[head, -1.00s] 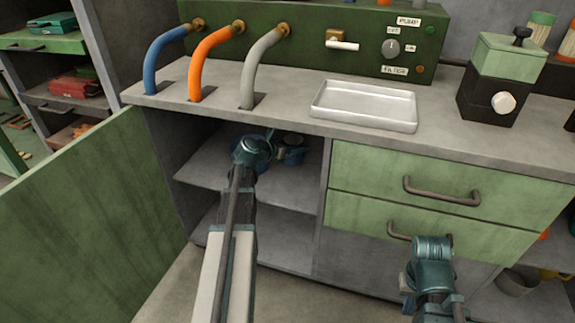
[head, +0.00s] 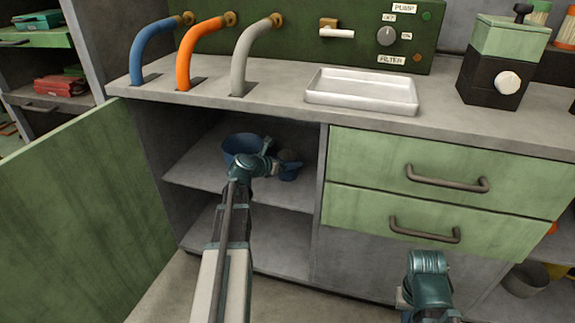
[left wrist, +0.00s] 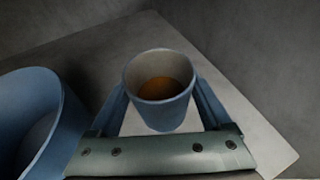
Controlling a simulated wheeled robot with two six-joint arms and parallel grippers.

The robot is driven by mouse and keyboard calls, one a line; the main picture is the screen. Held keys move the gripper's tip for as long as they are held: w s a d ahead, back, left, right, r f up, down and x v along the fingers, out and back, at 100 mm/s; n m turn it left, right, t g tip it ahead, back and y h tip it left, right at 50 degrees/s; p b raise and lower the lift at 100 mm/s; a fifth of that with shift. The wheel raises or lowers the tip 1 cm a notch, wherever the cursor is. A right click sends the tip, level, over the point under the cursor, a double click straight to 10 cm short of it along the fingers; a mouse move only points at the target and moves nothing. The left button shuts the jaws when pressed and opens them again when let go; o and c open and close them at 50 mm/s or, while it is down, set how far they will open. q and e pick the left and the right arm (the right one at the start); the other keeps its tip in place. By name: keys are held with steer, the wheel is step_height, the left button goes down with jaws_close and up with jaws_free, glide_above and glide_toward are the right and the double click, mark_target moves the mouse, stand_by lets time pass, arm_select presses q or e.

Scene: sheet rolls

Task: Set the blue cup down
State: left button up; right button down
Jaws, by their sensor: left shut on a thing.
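The blue cup (left wrist: 160,85), a small blue-grey cup with brown contents, stands upright between the two fingers of my left gripper in the left wrist view. My left gripper (head: 288,170) is shut on it, inside the open cabinet over the upper shelf (head: 205,178). In the head view the cup is mostly hidden by the gripper. I cannot tell whether its base touches the shelf. Of my right arm only a wrist part shows at the lower right of the head view; its fingers do not show.
A larger blue pot (head: 240,146) stands on the shelf left of the cup, close to my left wrist; it also shows in the left wrist view (left wrist: 30,120). An open green door (head: 85,215) is on the left. Drawers (head: 440,170) are on the right, and the counter is above.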

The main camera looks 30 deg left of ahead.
arm_select(q)
steer(key=shift+f, duration=0.2)
steer(key=o, duration=1.5)
steer(key=shift+r, duration=0.1)
steer(key=shift+c, duration=0.2)
steer(key=shift+r, duration=0.15)
steer(key=p+v, duration=0.4)
steer(key=v, duration=0.8)
steer(key=shift+p, duration=0.3)
steer(key=shift+s, duration=0.15)
